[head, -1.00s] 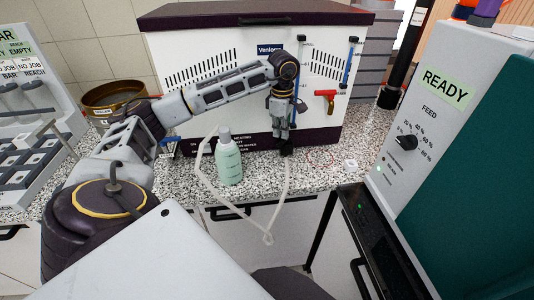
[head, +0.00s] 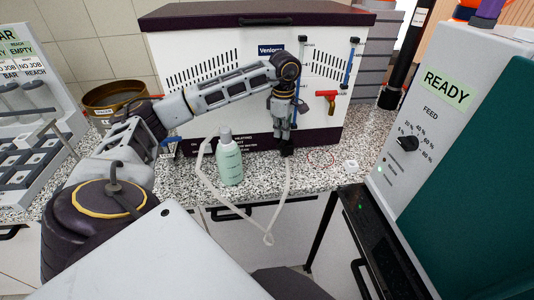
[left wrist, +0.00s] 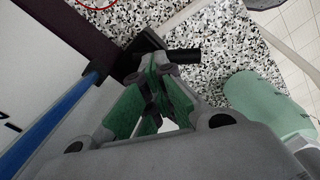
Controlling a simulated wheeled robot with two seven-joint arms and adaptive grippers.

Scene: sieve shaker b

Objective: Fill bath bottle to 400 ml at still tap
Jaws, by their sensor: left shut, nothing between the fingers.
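The pale green bath bottle (head: 229,163) stands upright on the speckled counter in front of the still (head: 220,45). It also shows at the right of the left wrist view (left wrist: 268,103). My left gripper (head: 284,142) points down close to the still's front, to the right of the bottle and apart from it. In the left wrist view its green-padded fingers (left wrist: 150,103) are shut with nothing held. A black spout-like part (left wrist: 182,56) lies just beyond the fingertips; I cannot tell if they touch it. The still has a red-handled valve (head: 326,97). My right gripper is out of view.
A pale hose (head: 285,195) loops around the bottle and hangs over the counter's front edge. A brass-coloured sieve (head: 113,97) stands at the left, behind a rack (head: 30,160). A machine with a READY display (head: 447,88) stands at the right.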

